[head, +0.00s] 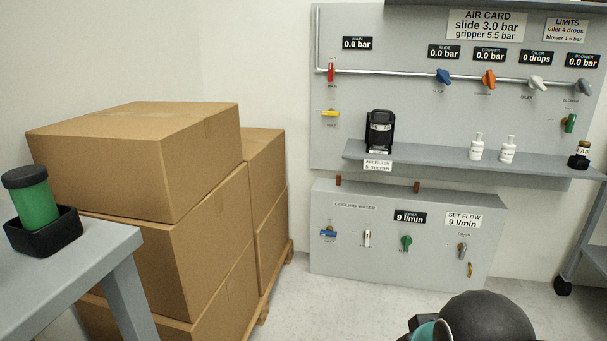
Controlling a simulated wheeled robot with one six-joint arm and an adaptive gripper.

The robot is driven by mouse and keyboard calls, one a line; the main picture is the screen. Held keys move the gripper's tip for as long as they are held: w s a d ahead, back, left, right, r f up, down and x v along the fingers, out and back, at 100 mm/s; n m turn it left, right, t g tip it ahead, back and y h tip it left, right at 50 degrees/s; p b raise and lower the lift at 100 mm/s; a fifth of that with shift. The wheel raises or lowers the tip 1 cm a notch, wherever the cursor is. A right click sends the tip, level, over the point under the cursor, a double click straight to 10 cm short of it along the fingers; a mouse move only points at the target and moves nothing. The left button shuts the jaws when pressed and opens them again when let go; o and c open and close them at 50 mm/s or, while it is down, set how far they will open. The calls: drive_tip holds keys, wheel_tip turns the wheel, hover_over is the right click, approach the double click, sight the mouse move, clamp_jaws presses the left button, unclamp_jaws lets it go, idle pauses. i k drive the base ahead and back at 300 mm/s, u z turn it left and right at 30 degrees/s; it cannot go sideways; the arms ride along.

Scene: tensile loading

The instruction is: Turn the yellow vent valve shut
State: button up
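The yellow vent valve (330,113) is on the left side of the upper grey wall panel, below the red main valve (331,72). Its yellow handle lies about level, across the picture, with a small label under it that is too small to read surely. Nothing covers it. My gripper's fingers are not in view. A dark rounded part with a teal ring at the bottom edge looks like part of my arm, well below and right of the valve.
A shelf (440,157) with a black air filter (379,131) and white bottles juts out right of the valve. Stacked cardboard boxes (160,165) stand to the left. A table (75,255) holds a green canister (32,197). Bare floor shows below the lower panel (330,265).

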sight(331, 112)
drive_tip(key=z, duration=0.05)
drive_tip(key=i, duration=1.15)
drive_tip(key=z, duration=0.15)
